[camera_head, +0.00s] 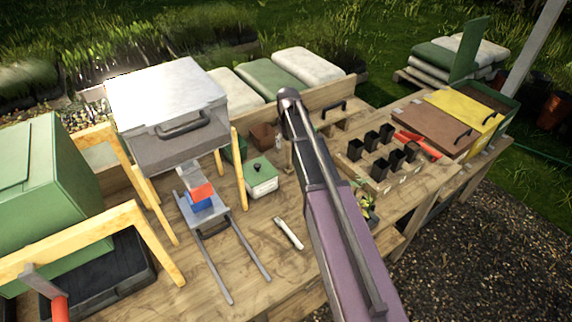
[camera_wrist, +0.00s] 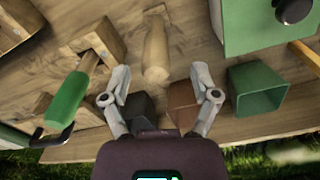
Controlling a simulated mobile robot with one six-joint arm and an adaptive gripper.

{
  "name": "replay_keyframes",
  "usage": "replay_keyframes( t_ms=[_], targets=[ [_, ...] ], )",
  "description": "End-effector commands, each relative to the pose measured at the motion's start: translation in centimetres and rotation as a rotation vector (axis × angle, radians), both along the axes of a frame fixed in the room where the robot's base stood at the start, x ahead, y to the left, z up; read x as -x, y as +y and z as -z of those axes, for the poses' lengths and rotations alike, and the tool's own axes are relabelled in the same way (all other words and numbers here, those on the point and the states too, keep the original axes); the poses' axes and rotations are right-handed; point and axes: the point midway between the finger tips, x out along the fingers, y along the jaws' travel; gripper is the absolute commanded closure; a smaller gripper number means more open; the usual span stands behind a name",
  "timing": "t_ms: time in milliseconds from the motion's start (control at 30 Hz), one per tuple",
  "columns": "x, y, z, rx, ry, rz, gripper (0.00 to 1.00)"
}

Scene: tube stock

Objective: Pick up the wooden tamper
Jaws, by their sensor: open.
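A pale wooden tamper (camera_wrist: 156,48), a rounded wooden piece with a narrower end, shows at the upper middle of the wrist view. My gripper (camera_wrist: 160,74) is open, with one finger to the left and one to the right of the tamper's near end. I see no contact, and the depth between fingers and tamper is hard to judge. In the head view my arm reaches over the back of the bench and hides the gripper; I cannot clearly make out the tamper there.
A green lidded box (camera_wrist: 262,24), green pot (camera_wrist: 258,88), brown pot (camera_wrist: 183,100) and dark pot (camera_wrist: 140,104) are close to the gripper. A green-handled tool (camera_wrist: 68,98) is at the left. In the head view, black pots (camera_head: 372,138) stand right of my arm.

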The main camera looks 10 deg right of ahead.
Motion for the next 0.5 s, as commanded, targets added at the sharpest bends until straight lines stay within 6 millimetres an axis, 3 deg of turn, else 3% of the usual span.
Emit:
replay_keyframes(
  t_ms=[267,500],
  targets=[
    [0.0,-0.1,0.3,0.000,0.000,0.001,0.22],
    [0.1,-0.2,1.7,0.000,0.000,0.001,0.22]
  ],
)
